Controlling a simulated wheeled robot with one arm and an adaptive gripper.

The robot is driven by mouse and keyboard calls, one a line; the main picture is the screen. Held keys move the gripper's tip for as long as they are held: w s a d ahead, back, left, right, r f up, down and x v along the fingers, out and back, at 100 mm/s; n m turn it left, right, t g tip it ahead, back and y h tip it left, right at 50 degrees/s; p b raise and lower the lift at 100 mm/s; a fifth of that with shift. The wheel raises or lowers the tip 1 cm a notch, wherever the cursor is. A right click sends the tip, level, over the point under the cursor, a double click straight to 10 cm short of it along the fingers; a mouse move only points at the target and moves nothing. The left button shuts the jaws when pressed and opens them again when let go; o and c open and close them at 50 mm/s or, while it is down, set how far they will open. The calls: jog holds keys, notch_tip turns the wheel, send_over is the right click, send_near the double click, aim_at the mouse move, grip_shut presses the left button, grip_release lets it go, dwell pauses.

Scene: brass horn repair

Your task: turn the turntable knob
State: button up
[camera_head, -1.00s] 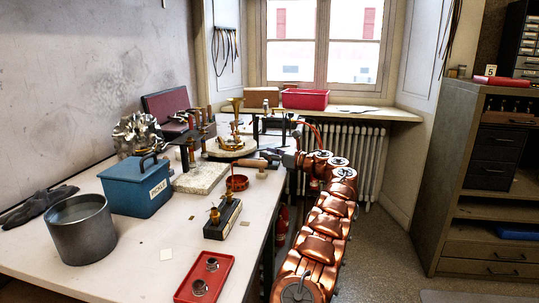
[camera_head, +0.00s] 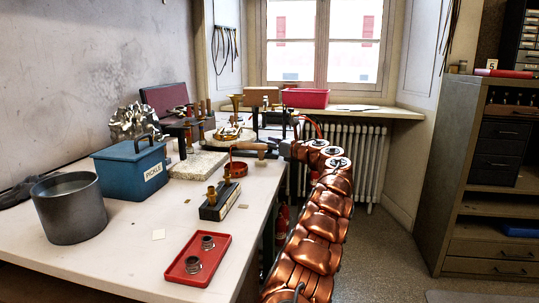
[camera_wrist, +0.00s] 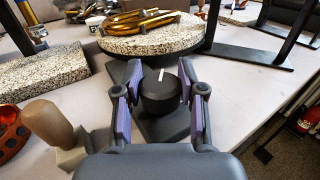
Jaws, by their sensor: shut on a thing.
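The black turntable knob (camera_wrist: 160,92) with a white mark on top sits on a dark base at the front of the turntable (camera_wrist: 155,44) in the wrist view. My gripper (camera_wrist: 158,96) is shut on it, with one purple-padded finger at each side. The white mark points away from me, leaning slightly right. The turntable has a speckled stone top with brass horn tubing (camera_wrist: 142,21) lying on it. In the head view the turntable (camera_head: 230,144) stands near the far end of the bench; the knob is too small to make out there.
A wooden-handled tool (camera_wrist: 50,125) lies close to the left of my gripper. A granite block (camera_wrist: 40,80) is farther left. Dark metal bars (camera_wrist: 250,55) stand to the right. The bench (camera_head: 140,262) also holds a blue box (camera_head: 132,170), a grey pot (camera_head: 70,212) and a red tray (camera_head: 180,275).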

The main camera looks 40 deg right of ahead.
jog(key=shift+a+f+h+b, duration=0.1)
jog(key=shift+f+h+b, duration=0.25)
jog(key=shift+b, duration=0.2)
jog(key=m+h+b, duration=0.3)
jog(key=h+b, duration=0.1)
jog(key=b, duration=0.2)
jog(key=shift+r, duration=0.1)
jog(key=shift+r+m+g+h+b, duration=0.1)
jog(key=shift+m+g+h+b, duration=0.4)
jog(key=shift+m+h+b, duration=0.45)
jog(key=shift+h, duration=0.5)
jog(key=shift+r+m+g+h+b, duration=0.15)
jog(key=shift+m+g+h+b, duration=0.15)
jog(key=shift+m+h+b, duration=0.15)
jog(key=o, duration=1.2)
jog(key=shift+c, duration=0.2)
jog(key=shift+d, duration=0.2)
